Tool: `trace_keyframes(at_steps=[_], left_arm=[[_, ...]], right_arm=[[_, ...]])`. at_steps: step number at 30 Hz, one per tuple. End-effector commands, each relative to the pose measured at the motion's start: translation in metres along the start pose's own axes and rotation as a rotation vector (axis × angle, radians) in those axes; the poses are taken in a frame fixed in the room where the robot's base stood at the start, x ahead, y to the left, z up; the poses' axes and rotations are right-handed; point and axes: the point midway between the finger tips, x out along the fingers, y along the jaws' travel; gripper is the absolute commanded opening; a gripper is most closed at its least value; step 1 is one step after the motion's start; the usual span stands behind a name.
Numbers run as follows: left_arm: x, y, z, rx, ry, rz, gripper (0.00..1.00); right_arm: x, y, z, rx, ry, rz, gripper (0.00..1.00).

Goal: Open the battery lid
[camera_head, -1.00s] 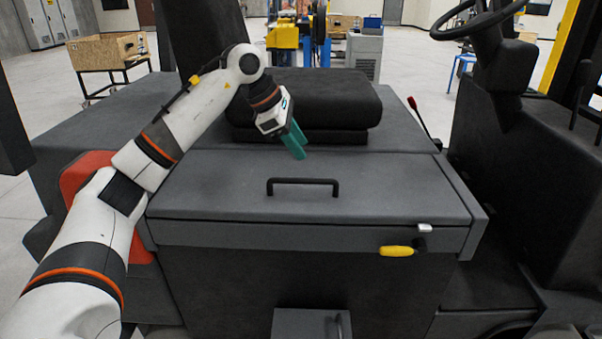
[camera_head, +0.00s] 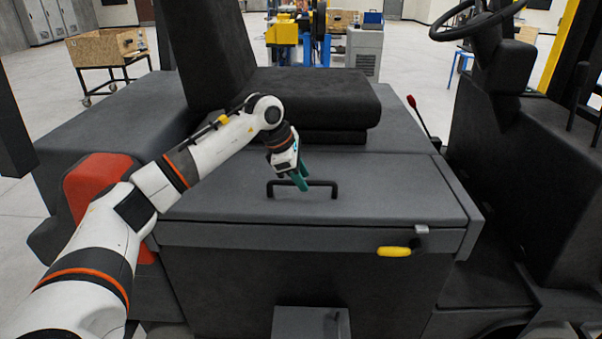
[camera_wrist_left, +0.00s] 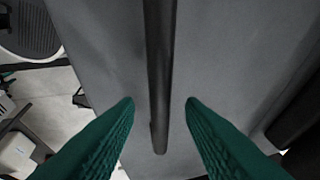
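The battery lid (camera_head: 385,196) is a flat dark grey cover on the vehicle body, lying closed. A black bar handle (camera_head: 325,184) stands on its top. My left gripper (camera_head: 302,184) has green fingers and is at the handle, pointing down. In the left wrist view the two green fingertips (camera_wrist_left: 160,101) are spread apart. The handle bar (camera_wrist_left: 159,75) runs between them, with a gap on each side. My right gripper is in neither view.
A black seat (camera_head: 310,100) stands behind the lid. A yellow-handled latch (camera_head: 394,252) is on the front face below the lid's edge. A steering wheel (camera_head: 478,18) and a red-knobbed lever (camera_head: 412,103) are to the right.

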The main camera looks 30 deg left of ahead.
Motion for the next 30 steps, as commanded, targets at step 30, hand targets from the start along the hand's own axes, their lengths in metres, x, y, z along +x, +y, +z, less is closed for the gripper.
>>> trace_keyframes(at_steps=[30], left_arm=[[-0.011,0.002,-0.016,-0.017,0.003,0.046,0.0]], right_arm=[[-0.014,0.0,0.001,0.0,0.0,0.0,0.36]])
